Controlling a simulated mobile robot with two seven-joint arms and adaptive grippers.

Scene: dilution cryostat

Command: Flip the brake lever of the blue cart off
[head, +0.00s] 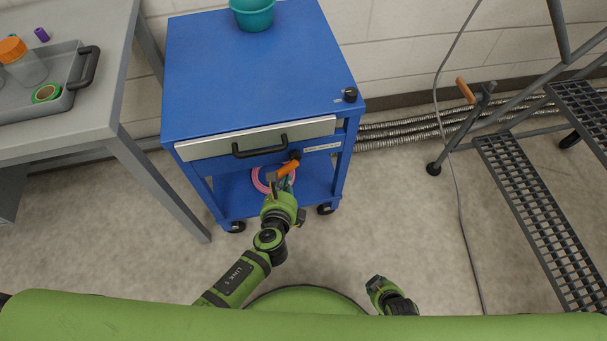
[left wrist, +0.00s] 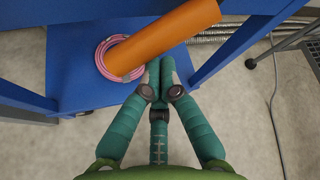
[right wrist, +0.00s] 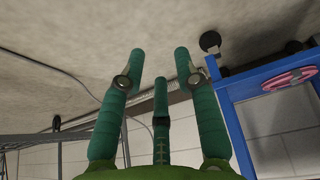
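The blue cart (head: 235,80) stands in front of me. Its orange brake lever (head: 288,169) sits on a black pivot at the front, below the drawer's right part, and slants down to the left in the head view. The lever crosses large and close in the left wrist view (left wrist: 175,38). My left gripper (head: 284,184) is at the lever; its fingers are together in the left wrist view (left wrist: 160,68), with nothing seen between them. I cannot tell whether they touch the lever. My right gripper (head: 374,284) is low, away from the cart; its fingers are apart and empty (right wrist: 160,60).
A pink coil (head: 261,181) lies on the cart's lower shelf. A teal bowl (head: 253,14) and a black knob (head: 350,95) are on its top. A grey table (head: 100,115) stands left; metal steps (head: 530,200) and a cable (head: 452,175) are right. Floor between is clear.

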